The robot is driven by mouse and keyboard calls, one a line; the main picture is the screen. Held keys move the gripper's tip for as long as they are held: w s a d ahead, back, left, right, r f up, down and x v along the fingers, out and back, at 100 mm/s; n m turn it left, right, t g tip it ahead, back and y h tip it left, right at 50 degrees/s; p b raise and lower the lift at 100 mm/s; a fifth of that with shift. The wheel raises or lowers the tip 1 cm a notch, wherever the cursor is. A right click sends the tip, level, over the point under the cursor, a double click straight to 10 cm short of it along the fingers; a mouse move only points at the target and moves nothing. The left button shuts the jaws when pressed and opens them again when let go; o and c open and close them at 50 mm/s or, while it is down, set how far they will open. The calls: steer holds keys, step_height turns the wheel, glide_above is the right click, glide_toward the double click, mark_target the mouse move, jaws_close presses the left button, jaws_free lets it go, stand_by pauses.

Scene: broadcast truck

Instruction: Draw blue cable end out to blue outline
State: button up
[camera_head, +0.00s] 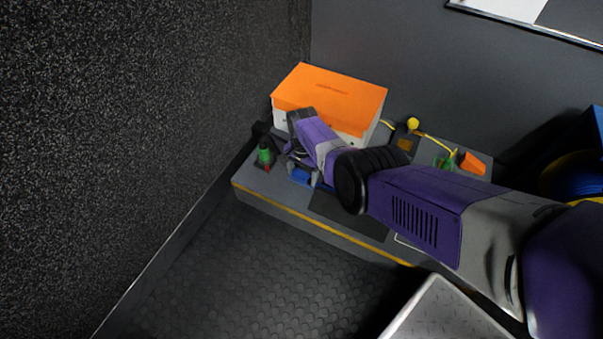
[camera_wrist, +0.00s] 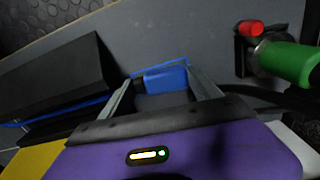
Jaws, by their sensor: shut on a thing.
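The blue cable end (camera_wrist: 166,79) is a blue block between the two fingers of my gripper (camera_wrist: 160,84) in the wrist view. My gripper is shut on it. The blue outline (camera_wrist: 148,70) shows as a thin blue line on the grey surface, just beyond and around the far side of the block. Whether the block touches the surface is unclear. A blue cable strand (camera_wrist: 98,102) runs along the black box to the left. In the head view, blue (camera_head: 301,176) shows below my gripper (camera_head: 298,168), mostly hidden by the gripper and arm.
A black box (camera_wrist: 55,80) lies left of my gripper. A green connector (camera_wrist: 288,62) with a red part (camera_wrist: 250,28) stands close on the right. An orange-topped case (camera_head: 330,95) is behind my gripper on the grey bench (camera_head: 283,207). A yellow cable (camera_head: 434,138) lies further right.

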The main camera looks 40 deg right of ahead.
steer(key=o, duration=1.7)
steer(key=shift+f, duration=0.1)
steer(key=shift+r, duration=0.2)
steer(key=r+p, duration=0.6)
steer(key=p, duration=0.1)
steer(key=shift+w+d+r+p, duration=0.2)
steer(key=shift+r+p, duration=0.1)
steer(key=shift+r, duration=0.05)
steer(key=shift+s+r+p, duration=0.1)
steer(key=shift+r+p, duration=0.4)
steer(key=shift+a, duration=0.1)
steer(key=shift+s, duration=0.1)
